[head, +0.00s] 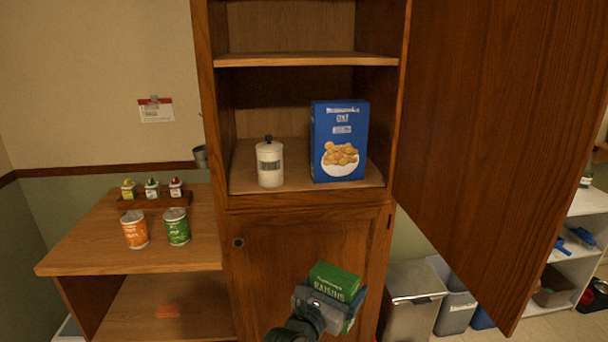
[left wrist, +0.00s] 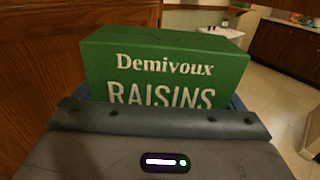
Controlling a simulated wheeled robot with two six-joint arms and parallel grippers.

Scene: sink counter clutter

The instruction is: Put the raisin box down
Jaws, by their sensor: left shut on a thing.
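The green raisin box (head: 335,279) is in my left gripper (head: 330,302), in front of the closed lower cabinet door. In the left wrist view the box (left wrist: 165,70) fills the middle, its "Demivoux RAISINS" lettering facing the camera. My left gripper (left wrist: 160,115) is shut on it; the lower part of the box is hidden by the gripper. The box is held below the level of the open cabinet shelf (head: 300,180). My right gripper is not in view.
On the open shelf stand a white canister (head: 270,163) and a blue cereal box (head: 339,142), with a gap between them. The cabinet door (head: 490,120) stands open at right. The left counter (head: 90,240) holds two cans (head: 135,230) and several small bottles. Bins (head: 412,300) stand at lower right.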

